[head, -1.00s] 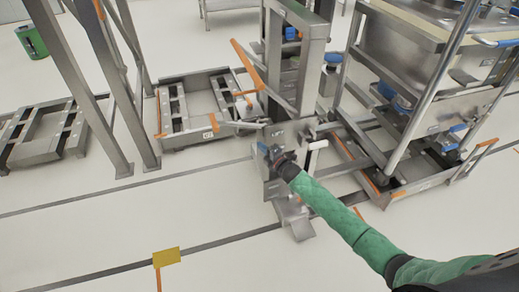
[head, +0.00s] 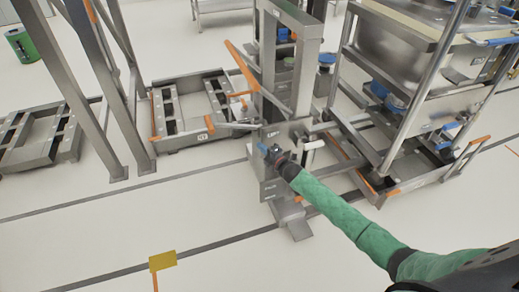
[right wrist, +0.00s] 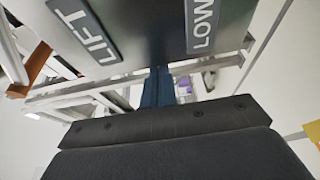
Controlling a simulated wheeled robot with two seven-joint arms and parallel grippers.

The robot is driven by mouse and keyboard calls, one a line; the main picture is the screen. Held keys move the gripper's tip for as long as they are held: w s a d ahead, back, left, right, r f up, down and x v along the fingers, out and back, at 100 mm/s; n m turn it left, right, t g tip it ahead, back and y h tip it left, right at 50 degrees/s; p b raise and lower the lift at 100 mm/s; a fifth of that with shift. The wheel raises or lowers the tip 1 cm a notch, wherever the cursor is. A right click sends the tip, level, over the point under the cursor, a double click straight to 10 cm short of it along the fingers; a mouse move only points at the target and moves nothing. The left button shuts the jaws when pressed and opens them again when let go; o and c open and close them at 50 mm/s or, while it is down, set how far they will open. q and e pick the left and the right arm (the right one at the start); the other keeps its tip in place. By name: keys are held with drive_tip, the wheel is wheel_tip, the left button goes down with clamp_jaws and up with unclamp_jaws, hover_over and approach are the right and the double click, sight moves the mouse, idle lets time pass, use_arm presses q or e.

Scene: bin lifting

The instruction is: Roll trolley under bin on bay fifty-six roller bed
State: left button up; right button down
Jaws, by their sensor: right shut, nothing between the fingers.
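A steel lifting trolley with a tall mast (head: 303,75) stands in the middle of the head view, with a control panel (head: 271,188) low on its front side. My right gripper (head: 277,157) is shut and empty at this panel. In the right wrist view, its blue fingers (right wrist: 158,88) lie between the LIFT and LOW-marked plates; I cannot tell whether they touch the panel. A large steel bin (head: 398,50) sits in a frame to the right of the mast. The bay number under it is too small to read. My left gripper is not in view.
Low steel floor frames stand at the left (head: 40,135) and left of the trolley (head: 185,105). Steel uprights (head: 98,120) rise between them. A yellow sign on an orange post (head: 162,261) stands in front. Pale floor with dark lines is free at front left.

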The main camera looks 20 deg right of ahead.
sight(269, 142)
drive_tip(key=d, duration=0.4)
drive_tip(key=shift+w+d+b, duration=0.2)
drive_tip(key=shift+w+b, duration=0.05)
drive_tip(key=shift+b, duration=0.05)
use_arm(q)
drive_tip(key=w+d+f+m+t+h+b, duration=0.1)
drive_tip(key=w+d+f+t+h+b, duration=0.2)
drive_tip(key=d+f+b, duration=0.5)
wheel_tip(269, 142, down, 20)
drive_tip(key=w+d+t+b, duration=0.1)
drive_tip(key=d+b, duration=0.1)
drive_tip(key=b, duration=0.1)
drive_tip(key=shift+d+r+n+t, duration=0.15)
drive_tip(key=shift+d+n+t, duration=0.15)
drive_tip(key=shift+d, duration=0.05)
use_arm(e)
drive_tip(key=d, duration=3.5)
drive_tip(key=shift+w+d, duration=0.2)
drive_tip(key=shift+w, duration=0.2)
drive_tip(key=shift+a, duration=0.1)
